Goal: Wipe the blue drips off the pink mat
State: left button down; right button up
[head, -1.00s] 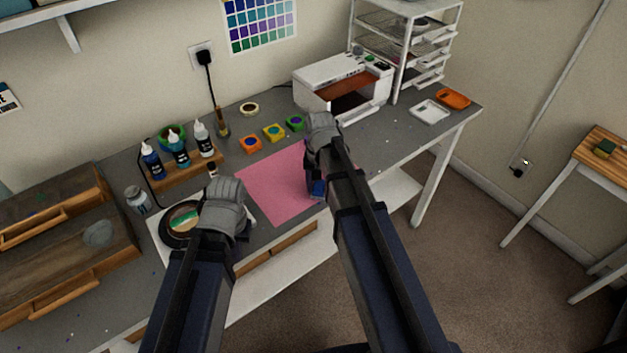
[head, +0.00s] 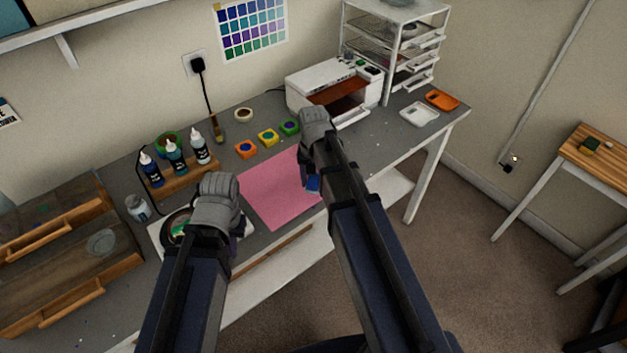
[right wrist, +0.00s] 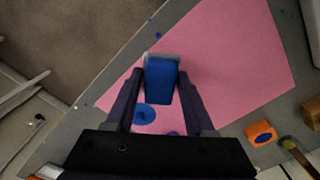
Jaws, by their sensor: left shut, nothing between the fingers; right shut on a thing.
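The pink mat (head: 265,200) lies on the grey bench, and it fills much of the right wrist view (right wrist: 235,55). Blue drips show on it in the right wrist view: a large round one (right wrist: 146,114) between my fingers and a smaller one (right wrist: 173,132), partly hidden. My right gripper (right wrist: 160,92) is shut on a blue block (right wrist: 159,82) with a pale grey end, over the mat. In the head view this block (head: 313,184) is by the mat's right edge; contact with the mat is unclear. My left gripper (head: 218,195) is shut and empty left of the mat.
A white tray (head: 157,238) with a dark round item is under my left gripper. A wooden bottle rack (head: 188,182), several small coloured pots (head: 267,138) and a printer (head: 325,85) stand behind the mat. A blue spot (right wrist: 158,35) lies on the bench beside the mat.

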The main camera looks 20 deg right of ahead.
pick_arm(q)
jog(key=shift+r, duration=0.65)
pick_arm(e)
jog(key=shift+r, duration=0.6)
